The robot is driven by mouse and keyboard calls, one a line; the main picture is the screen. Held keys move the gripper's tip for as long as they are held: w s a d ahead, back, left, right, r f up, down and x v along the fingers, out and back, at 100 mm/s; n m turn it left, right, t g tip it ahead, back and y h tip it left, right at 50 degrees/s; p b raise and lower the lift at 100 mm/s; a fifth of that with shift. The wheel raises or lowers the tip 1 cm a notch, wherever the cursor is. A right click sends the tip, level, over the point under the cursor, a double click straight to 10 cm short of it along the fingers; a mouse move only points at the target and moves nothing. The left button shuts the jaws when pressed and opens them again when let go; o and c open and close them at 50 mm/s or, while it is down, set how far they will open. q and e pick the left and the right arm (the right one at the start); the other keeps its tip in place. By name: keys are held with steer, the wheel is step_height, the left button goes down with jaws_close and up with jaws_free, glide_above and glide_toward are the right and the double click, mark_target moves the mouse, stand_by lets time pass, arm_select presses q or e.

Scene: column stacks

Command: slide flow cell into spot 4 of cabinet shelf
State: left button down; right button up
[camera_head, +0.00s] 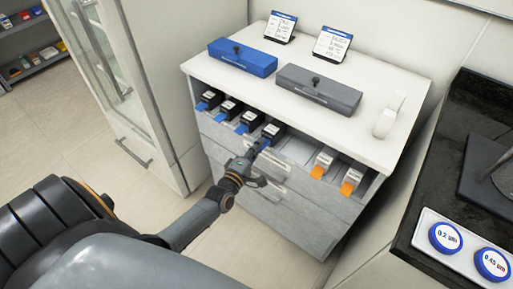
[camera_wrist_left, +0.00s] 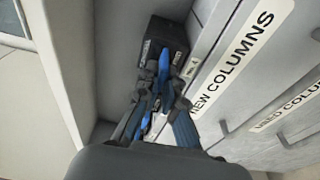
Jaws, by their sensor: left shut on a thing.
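My left gripper (camera_head: 254,156) is at the front of the cabinet's shelf row (camera_head: 295,148), shut on the blue tab of a black flow cell (camera_head: 273,131). The flow cell is at the fourth place from the left, beside three similar black units. How deep it sits is hard to tell. In the left wrist view the same flow cell (camera_wrist_left: 166,38) is dark with a white label, and its blue tab (camera_wrist_left: 163,66) runs between the fingers (camera_wrist_left: 160,88). My right gripper is not in view.
Three black units with blue tabs (camera_head: 228,108) fill the left slots. Two white units with orange tabs (camera_head: 322,164) stand right, past an empty stretch. A blue case (camera_head: 243,57) and a grey case (camera_head: 318,89) lie on the cabinet top. A black bench (camera_head: 450,130) is at right.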

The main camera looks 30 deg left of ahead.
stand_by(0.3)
arm_select(q)
steer(key=c, duration=1.4)
jaws_free()
steer(key=shift+f, duration=0.1)
